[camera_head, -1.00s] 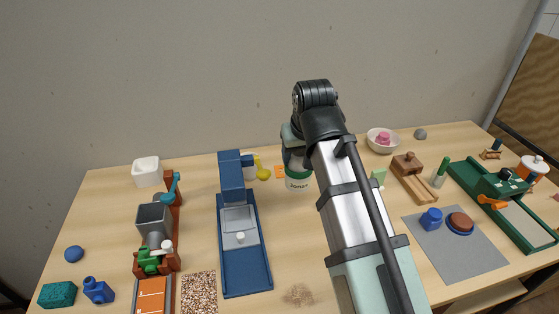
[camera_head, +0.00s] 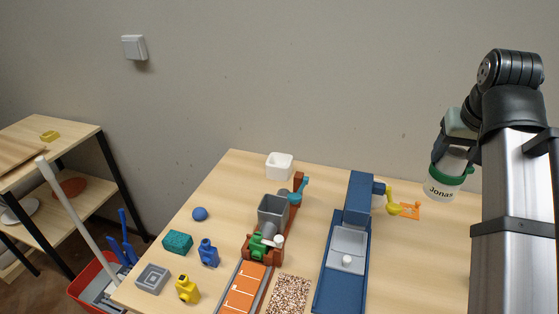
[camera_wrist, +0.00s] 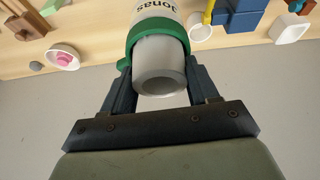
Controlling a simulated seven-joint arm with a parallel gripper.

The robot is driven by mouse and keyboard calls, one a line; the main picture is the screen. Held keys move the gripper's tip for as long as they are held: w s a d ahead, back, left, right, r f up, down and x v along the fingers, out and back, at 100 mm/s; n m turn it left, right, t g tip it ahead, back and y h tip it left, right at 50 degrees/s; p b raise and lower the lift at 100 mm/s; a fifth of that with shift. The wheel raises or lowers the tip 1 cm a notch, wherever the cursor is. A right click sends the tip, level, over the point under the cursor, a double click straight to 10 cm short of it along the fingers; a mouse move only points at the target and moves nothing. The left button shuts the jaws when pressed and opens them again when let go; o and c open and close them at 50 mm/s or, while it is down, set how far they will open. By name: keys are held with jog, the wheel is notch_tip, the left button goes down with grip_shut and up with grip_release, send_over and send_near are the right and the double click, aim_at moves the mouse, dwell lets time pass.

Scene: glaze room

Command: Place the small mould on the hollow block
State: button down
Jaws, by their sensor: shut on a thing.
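My gripper (camera_head: 452,160) is shut on a white cylindrical jar (camera_head: 441,193) with a green band and the label "Jonas". In the wrist view the jar (camera_wrist: 160,75) sits between both fingers, its hollow grey end towards the camera. It appears raised off the table. A grey square block with a recessed middle (camera_head: 153,279) lies at the table's front left and may be the hollow block. A small white square dish (camera_head: 279,166) stands at the back edge; I cannot tell whether it is the small mould. My gripper is far to the right of both.
Teal sponge-like block (camera_head: 177,242), blue ball (camera_head: 200,214), blue piece (camera_head: 208,253) and yellow piece (camera_head: 186,288) lie near the grey block. A brown-and-grey machine (camera_head: 272,212) and a tall blue device (camera_head: 352,235) stand between there and my gripper. A shelf (camera_head: 50,130) is left.

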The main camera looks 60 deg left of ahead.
jog(key=s+a+n+g, duration=0.2)
jog(key=s+a+n, duration=0.3)
jog(key=a, duration=1)
jog(key=s+a+n+g+y, duration=0.1)
jog(key=s+a+n, duration=0.4)
jog(key=a, duration=1)
jog(key=s+a+n+g, duration=0.2)
jog(key=s+a+n, duration=0.3)
jog(key=a, duration=1)
notch_tip(320, 180, down, 15)
jog(key=s+m, duration=0.1)
jog(key=shift+s+f, duration=0.15)
jog(key=shift+f, duration=0.05)
jog(key=shift+a+f, duration=0.1)
jog(key=shift+f, duration=0.05)
jog(key=shift+c, duration=1.4)
grip_release()
